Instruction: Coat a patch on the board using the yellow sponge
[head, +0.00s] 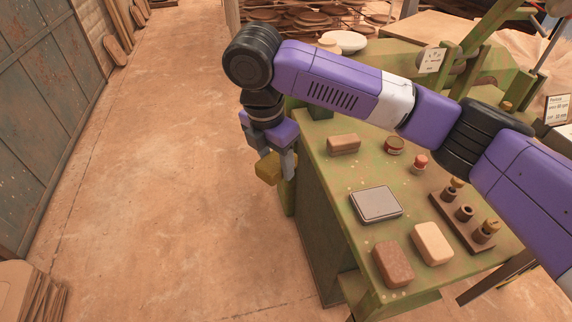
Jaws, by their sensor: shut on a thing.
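My gripper (280,168) is at the left of the green table, with its fingers pointing down. It is shut on the yellow sponge (267,170), a dull olive-yellow block partly covered by the fingers. The sponge appears in front of the bare floor, just left of the table's edge; its height cannot be told. A flat grey square plate with a dark rim, which may be the board (376,204), lies on the table top, to the right of and nearer than my gripper. It looks evenly grey.
On the green table (325,190) are a brown block (344,144), a red-brown jar (394,145), a red-topped bottle (420,163), a rack (460,228) with small pots, a reddish-brown block (393,263) and a cream block (432,243). Green machinery stands behind.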

